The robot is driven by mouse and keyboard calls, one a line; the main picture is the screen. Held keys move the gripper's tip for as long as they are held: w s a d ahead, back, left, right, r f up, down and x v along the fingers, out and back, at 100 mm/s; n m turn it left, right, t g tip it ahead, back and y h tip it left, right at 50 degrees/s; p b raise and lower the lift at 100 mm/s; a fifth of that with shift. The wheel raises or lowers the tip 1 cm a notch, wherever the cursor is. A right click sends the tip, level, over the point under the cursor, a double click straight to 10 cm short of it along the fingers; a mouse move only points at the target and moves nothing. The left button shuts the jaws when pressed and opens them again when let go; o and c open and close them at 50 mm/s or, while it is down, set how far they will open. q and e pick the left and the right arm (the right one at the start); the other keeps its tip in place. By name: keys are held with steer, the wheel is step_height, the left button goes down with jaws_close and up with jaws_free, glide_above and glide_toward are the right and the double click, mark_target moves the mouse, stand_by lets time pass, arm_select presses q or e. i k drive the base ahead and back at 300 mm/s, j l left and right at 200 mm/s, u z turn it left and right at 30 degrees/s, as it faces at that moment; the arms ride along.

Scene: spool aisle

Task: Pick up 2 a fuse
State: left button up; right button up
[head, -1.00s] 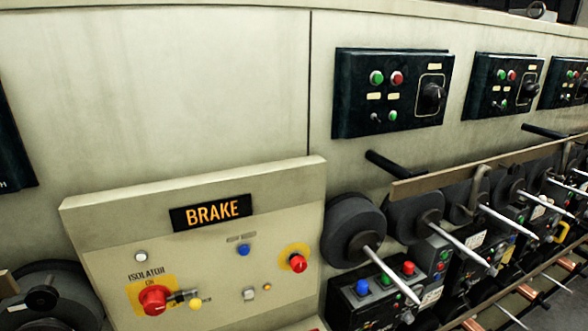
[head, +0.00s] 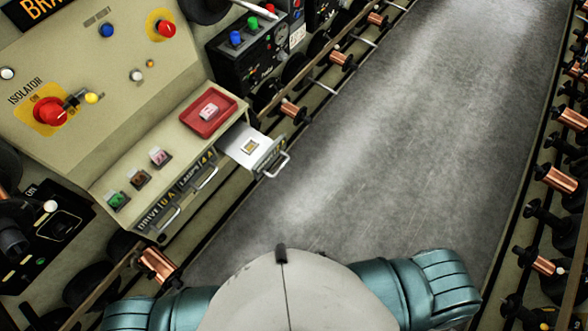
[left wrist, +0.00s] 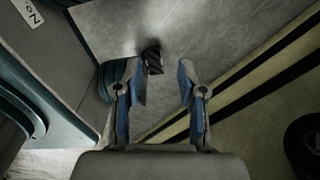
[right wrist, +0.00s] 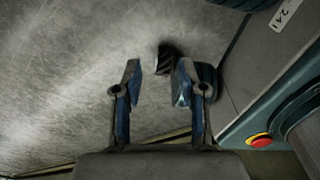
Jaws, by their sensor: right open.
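In the head view a small pale fuse-like piece with a yellowish centre (head: 250,147) lies in the open drawer (head: 240,134). A whitish piece with a red mark (head: 209,111) lies in the red tray (head: 192,122). A green piece (head: 118,200), a brown piece (head: 138,178) and a pinkish piece (head: 160,157) sit in a row on the ledge. I cannot read which is 2 A. My left gripper (left wrist: 163,92) is open and empty in the left wrist view. My right gripper (right wrist: 158,82) is open and empty in the right wrist view. Neither shows in the head view.
The brake panel (head: 90,75) slopes above the ledge, with a red isolator knob (head: 50,111). Closed labelled drawers (head: 170,215) sit beside the open one. Spools on racks (head: 560,180) line both sides. The grey aisle floor (head: 390,120) between is clear.

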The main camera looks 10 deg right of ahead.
mark_target(157, 154)
steer(key=j+u, duration=0.1)
steer(key=u, duration=0.25)
steer(key=j+u, duration=0.1)
steer(key=u, duration=0.2)
steer(key=j+u, duration=0.1)
steer(key=u, duration=0.25)
